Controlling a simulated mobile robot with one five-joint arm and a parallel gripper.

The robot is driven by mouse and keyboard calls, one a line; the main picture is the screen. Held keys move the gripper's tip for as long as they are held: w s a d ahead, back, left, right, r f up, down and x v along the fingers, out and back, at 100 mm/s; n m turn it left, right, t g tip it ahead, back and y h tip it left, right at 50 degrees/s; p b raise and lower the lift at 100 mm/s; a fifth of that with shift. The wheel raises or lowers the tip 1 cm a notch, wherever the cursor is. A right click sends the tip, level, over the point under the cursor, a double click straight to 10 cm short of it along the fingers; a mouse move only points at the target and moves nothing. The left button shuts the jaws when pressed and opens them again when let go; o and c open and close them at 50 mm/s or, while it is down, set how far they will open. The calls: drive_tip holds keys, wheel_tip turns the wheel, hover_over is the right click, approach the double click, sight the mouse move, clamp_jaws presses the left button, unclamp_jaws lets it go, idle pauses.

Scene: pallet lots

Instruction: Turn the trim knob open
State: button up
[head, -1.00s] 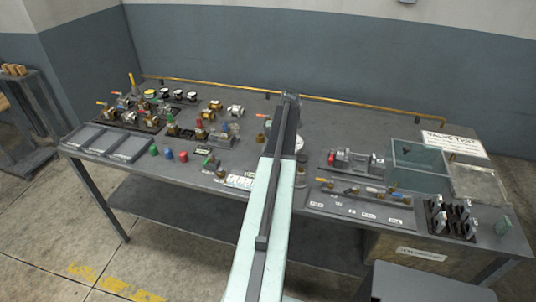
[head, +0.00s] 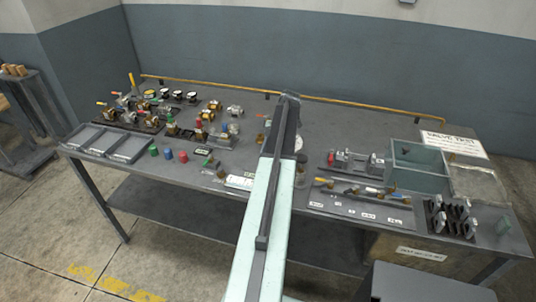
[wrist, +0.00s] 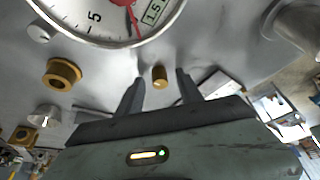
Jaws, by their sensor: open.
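A small brass knob (wrist: 160,76) stands out from a grey surface in the wrist view; I take it to be the trim knob. My gripper (wrist: 158,84) is open, with one dark finger on each side of the knob in the picture. I see no contact between the fingers and the knob. A round white gauge (wrist: 110,14) with a red needle is just above the knob in the wrist view. In the head view my arm hides the knob and my gripper, and only the gauge's right edge (head: 299,142) shows.
A larger brass fitting (wrist: 62,73) lies left of the knob in the wrist view. The bench (head: 230,100) carries valves at the left. Shallow grey trays (head: 128,150) lie at its front left.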

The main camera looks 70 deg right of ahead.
drive_tip(key=p+v, duration=0.6)
drive_tip(key=v, duration=0.1)
drive_tip(key=shift+s+r+p, duration=0.15)
drive_tip(key=shift+r+p, duration=0.15)
drive_tip(key=shift+p, duration=0.05)
drive_tip(key=shift+d, duration=0.1)
